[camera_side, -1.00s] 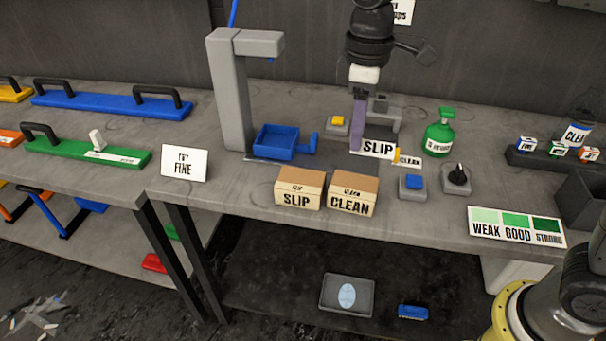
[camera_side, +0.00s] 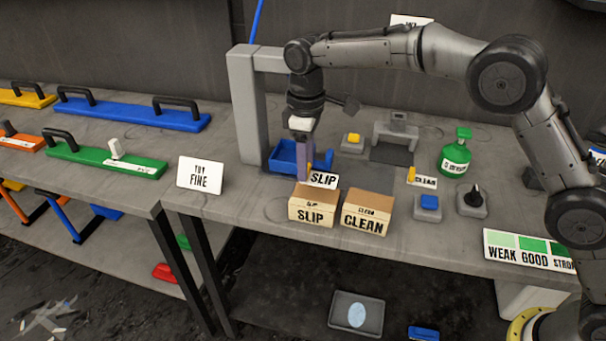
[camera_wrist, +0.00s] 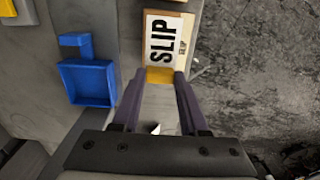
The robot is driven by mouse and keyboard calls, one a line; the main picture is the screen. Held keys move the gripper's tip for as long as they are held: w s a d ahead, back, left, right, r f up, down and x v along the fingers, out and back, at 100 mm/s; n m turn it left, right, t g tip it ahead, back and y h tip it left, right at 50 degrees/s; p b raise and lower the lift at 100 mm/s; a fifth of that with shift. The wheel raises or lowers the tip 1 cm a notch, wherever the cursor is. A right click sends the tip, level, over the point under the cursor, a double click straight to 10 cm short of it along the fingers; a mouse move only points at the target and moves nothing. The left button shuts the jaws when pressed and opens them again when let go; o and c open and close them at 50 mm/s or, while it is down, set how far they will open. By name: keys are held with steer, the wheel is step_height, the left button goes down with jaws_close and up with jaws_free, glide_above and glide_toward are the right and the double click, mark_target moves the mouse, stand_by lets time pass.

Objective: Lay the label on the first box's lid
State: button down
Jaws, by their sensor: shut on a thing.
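My gripper (camera_side: 304,178) is shut on the yellow tab of the white SLIP label (camera_side: 323,180). The label is held just above the back of the SLIP box (camera_side: 311,209), a tan carton with a brown lid. In the wrist view the label (camera_wrist: 162,40) extends out from the fingertips (camera_wrist: 160,78) over the box's lid (camera_wrist: 186,24), covering much of it. I cannot tell whether the label touches the lid. The CLEAN box (camera_side: 365,215) stands just right of the SLIP box. A CLEAN label (camera_side: 425,182) with a yellow tab lies behind it to the right.
A blue tray (camera_side: 285,156) sits just behind my gripper, beside a grey post (camera_side: 246,110). A blue button (camera_side: 429,202), a black knob (camera_side: 474,194) and a green bottle (camera_side: 455,152) stand to the right.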

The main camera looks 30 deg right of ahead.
steer(key=shift+w+a+f, duration=0.15)
steer(key=shift+w+f, duration=0.2)
steer(key=shift+f, duration=1.55)
steer(key=shift+f, duration=0.15)
steer(key=shift+c, duration=2.2)
jaws_free()
step_height(320, 180, up, 12)
steer(key=shift+r, duration=0.15)
